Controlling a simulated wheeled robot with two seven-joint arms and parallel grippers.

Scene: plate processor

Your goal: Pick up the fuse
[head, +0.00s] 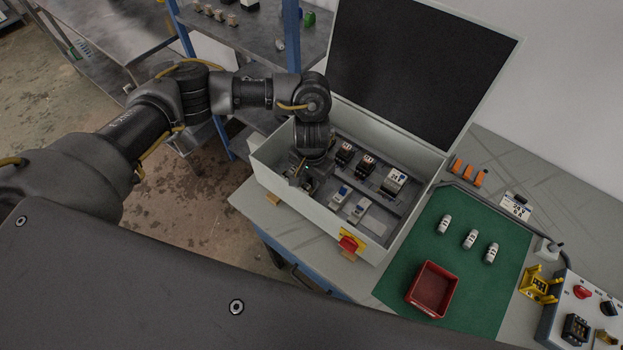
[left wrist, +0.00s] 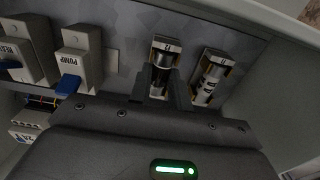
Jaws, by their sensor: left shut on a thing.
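My left gripper (head: 303,180) reaches down into the left end of an open grey cabinet (head: 287,203). In the left wrist view my left gripper (left wrist: 160,77) is shut on a dark fuse (left wrist: 163,59) that is at a holder (left wrist: 166,43) on the cabinet's back plate. Whether the fuse is still seated cannot be told. A second, pale banded fuse (left wrist: 209,82) sits in the holder to its right. Three white fuses (head: 470,239) lie on a green mat (head: 400,275). My right gripper is not in view.
Breakers with blue levers (left wrist: 69,83) stand left of the holders. A red bin (head: 432,290) stands on the mat; a control box (head: 580,310) is at the far right.

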